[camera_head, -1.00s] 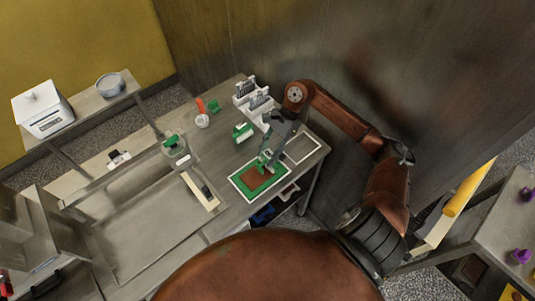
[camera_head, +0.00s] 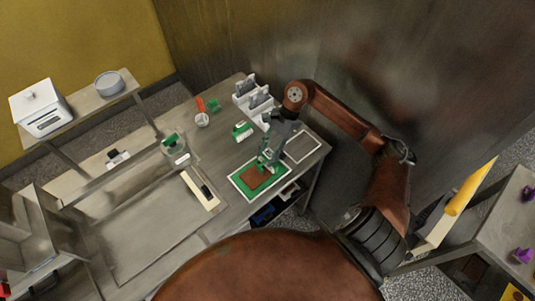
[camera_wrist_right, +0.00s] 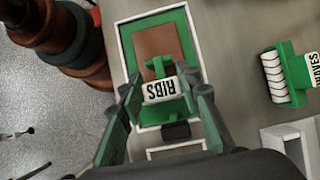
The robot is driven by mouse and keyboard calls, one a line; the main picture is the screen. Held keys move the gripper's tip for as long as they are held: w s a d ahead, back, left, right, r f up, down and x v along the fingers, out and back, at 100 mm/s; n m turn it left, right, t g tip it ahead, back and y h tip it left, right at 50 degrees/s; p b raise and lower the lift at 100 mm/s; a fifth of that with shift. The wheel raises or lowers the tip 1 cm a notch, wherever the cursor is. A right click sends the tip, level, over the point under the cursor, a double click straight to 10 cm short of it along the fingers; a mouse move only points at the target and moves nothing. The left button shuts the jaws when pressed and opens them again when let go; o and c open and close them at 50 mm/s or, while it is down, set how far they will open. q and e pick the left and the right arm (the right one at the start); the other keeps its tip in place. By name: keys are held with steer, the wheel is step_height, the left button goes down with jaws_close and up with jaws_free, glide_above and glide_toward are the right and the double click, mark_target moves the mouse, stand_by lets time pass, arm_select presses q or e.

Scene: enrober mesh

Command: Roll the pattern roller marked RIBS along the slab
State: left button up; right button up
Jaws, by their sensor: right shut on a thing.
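The brown slab (camera_head: 254,177) lies on a green mat with a white border (camera_head: 238,184) near the table's front edge. In the right wrist view the slab (camera_wrist_right: 158,42) reaches away from my fingers. My right gripper (camera_head: 265,161) is over the slab's back part. Its fingers (camera_wrist_right: 160,105) are shut on the green pattern roller marked RIBS (camera_wrist_right: 160,90). The label faces the wrist camera. The roller is at the slab's near end in the wrist view; I cannot tell whether it touches the slab. My left gripper is not in view.
A green roller marked WAVES (camera_wrist_right: 286,76) lies apart on the table, also in the head view (camera_head: 243,131). A white rack (camera_head: 254,101) stands behind it. An empty white-bordered rectangle (camera_head: 302,147) lies right of the mat. A white cup (camera_head: 201,120) stands further left.

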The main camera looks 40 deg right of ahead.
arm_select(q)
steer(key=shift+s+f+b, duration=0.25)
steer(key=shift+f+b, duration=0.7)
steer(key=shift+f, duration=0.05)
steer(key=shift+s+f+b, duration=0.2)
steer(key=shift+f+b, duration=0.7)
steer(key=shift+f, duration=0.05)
arm_select(e)
steer(key=shift+s+a, duration=0.2)
steer(key=shift+a, duration=1.95)
arm_select(q)
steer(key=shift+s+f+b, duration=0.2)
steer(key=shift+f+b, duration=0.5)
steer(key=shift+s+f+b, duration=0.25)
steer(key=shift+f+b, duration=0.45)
steer(key=shift+b, duration=0.05)
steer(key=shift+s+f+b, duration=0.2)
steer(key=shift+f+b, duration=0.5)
arm_select(e)
steer(key=shift+s+a, duration=0.15)
steer(key=shift+a, duration=1.35)
steer(key=shift+s+a, duration=0.1)
steer(key=shift+a, duration=1.4)
steer(key=shift+r, duration=0.15)
